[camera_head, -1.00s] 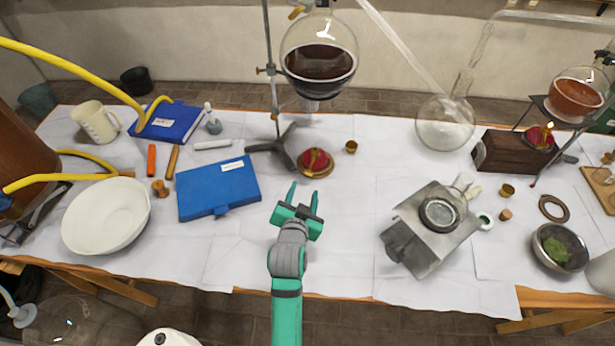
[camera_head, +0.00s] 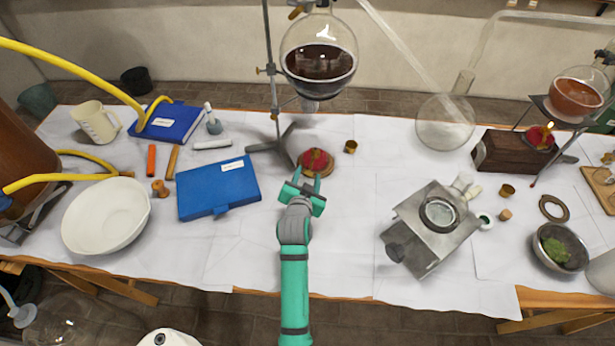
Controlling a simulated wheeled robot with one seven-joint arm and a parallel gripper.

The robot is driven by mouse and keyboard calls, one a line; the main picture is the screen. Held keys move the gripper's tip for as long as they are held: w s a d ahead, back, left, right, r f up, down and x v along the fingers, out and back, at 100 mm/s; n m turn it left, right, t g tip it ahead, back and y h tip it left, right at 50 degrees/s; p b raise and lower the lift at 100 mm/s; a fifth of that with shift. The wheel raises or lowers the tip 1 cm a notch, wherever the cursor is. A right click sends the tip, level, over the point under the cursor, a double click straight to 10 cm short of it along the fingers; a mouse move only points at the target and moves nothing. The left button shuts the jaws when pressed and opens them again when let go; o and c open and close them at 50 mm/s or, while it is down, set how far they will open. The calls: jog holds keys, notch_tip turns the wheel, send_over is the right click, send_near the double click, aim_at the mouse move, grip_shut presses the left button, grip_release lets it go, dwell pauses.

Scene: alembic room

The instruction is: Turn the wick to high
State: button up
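A small red burner with a brass base (camera_head: 317,160) stands on the white-covered table below the round flask of dark liquid (camera_head: 319,62). My green gripper (camera_head: 308,176) is at the burner's near side, its two fingers pointing at it. The fingers are apart, with a narrower gap than before, and I see nothing held between them. Whether a fingertip touches the burner I cannot tell. The wick control is too small to make out. A second red burner (camera_head: 541,136) stands at the right, under the flask of orange liquid (camera_head: 576,95).
A retort stand (camera_head: 272,80) has its foot just left of the near burner. A blue case (camera_head: 218,187) lies left of my gripper, and a metal lantern (camera_head: 430,228) lies to the right. A small brass cup (camera_head: 351,147) is right of the burner. The cloth between burner and lantern is clear.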

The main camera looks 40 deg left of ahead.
jog(key=c, duration=0.9)
jog(key=shift+a+n+h, duration=0.1)
jog(key=shift+n+h, duration=0.2)
jog(key=shift+n, duration=0.2)
jog(key=o, duration=1.1)
jog(key=v, duration=1.1)
